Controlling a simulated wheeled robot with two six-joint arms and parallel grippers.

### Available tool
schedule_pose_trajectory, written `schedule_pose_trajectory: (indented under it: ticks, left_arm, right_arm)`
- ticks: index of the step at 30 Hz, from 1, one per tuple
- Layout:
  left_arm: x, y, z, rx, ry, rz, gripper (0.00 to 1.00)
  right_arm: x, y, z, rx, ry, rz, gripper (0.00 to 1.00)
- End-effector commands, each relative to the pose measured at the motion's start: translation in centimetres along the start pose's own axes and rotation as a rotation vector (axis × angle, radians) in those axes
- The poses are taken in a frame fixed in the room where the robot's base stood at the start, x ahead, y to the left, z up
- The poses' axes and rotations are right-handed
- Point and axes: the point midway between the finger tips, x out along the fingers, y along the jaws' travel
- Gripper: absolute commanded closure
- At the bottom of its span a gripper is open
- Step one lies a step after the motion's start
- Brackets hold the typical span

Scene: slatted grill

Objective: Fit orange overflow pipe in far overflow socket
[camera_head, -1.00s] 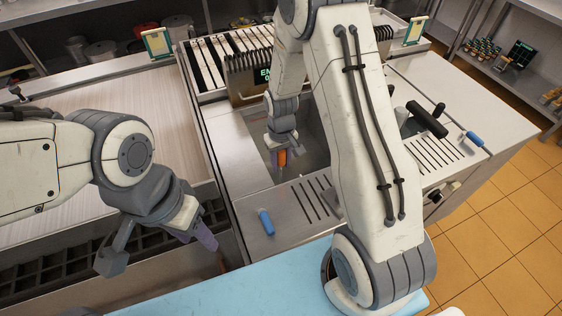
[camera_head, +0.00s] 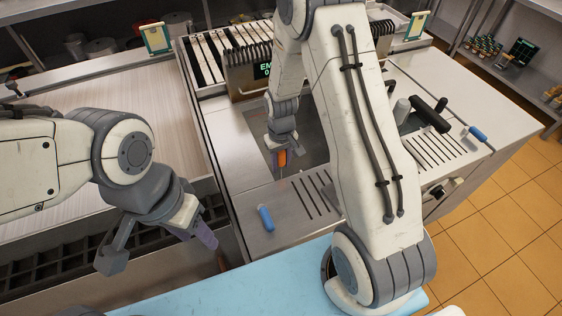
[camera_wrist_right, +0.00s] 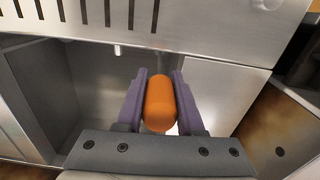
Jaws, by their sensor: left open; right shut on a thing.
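The orange overflow pipe (camera_head: 282,158) is in my right gripper (camera_head: 282,150), which points down over the sunken steel basin in the middle of the counter. In the right wrist view the orange pipe (camera_wrist_right: 159,104) sits between the two purple fingers of my right gripper (camera_wrist_right: 159,95), seen end-on. Its lower end and the basin floor below it are partly hidden. The far overflow socket cannot be made out. My left gripper (camera_head: 203,228) is open and empty, low at the left near the front edge of the counter.
A blue-handled object (camera_head: 266,218) lies beside the front slotted drain plate (camera_head: 310,193). Another blue handle (camera_head: 477,133) is at the right. The slatted grill (camera_head: 215,58) with a lit display stands behind the basin. My right arm hides much of the middle.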

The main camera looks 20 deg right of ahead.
Motion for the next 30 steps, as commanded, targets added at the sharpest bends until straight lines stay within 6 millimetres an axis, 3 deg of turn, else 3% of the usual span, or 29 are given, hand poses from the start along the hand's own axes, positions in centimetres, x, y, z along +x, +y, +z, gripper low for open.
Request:
schedule_pose_trajectory:
  ticks: [6, 7, 9, 20, 25, 30]
  left_arm:
    - [0.4, 0.0, 0.0, 0.0, 0.0, 0.0, 0.5]
    - [0.4, 0.0, 0.0, 0.0, 0.0, 0.0, 0.5]
    - [0.3, 0.0, 0.0, 0.0, 0.0, 0.0, 0.5]
    - [0.4, 0.0, 0.0, 0.001, 0.0, 0.0, 0.5]
    - [0.9, -0.1, 0.1, 0.001, 0.0, 0.0, 0.5]
    - [1.5, -0.1, 0.1, 0.002, 0.0, 0.0, 0.5]
  right_arm:
    - [0.6, 0.0, 0.0, 0.0, 0.001, 0.0, 1.0]
    - [0.5, 0.0, 0.0, 0.0, 0.001, 0.0, 0.56]
    - [0.5, 0.0, 0.0, 0.0, 0.001, 0.0, 0.29]
    - [0.3, 0.0, 0.0, 0.0, 0.001, 0.0, 0.28]
    - [-1.7, 0.0, -0.1, 0.0, 0.005, 0.001, 0.28]
    - [-5.1, 0.0, -0.1, 0.0, 0.008, 0.001, 0.28]
